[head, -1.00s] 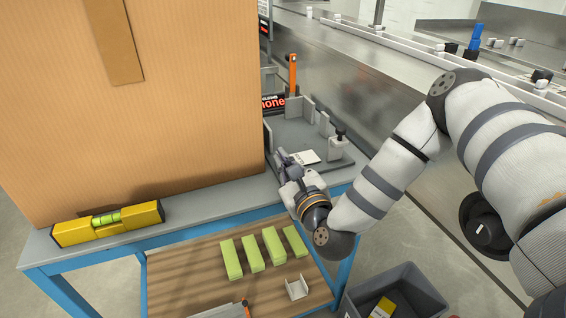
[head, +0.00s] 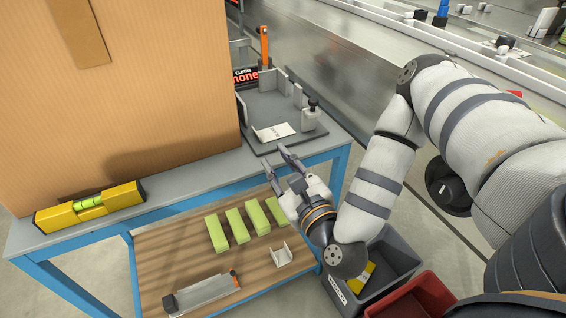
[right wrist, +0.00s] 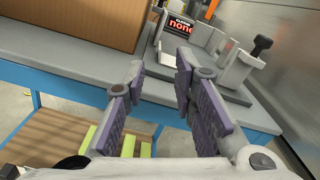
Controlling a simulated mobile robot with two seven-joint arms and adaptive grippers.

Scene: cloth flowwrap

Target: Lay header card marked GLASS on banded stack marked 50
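A white card (head: 273,132) with small dark print, apparently the GLASS header card, lies in the grey fixture tray (head: 270,106) on the bench. Several yellow-green stacks (head: 216,232) lie in a row on the wooden lower shelf; no number is readable on them. My right gripper (head: 279,160) is at the bench's front edge, just in front of the tray, and nothing is between its fingers. The right wrist view shows its two fingers (right wrist: 160,88) spread apart and the card (right wrist: 168,60) beyond them. My left gripper is not in view.
A large cardboard box (head: 120,100) fills the left of the bench, with a yellow level (head: 90,207) before it. A grey bin (head: 385,262) and red bin (head: 415,298) stand on the floor. A white bracket (head: 282,256) lies beside the stacks.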

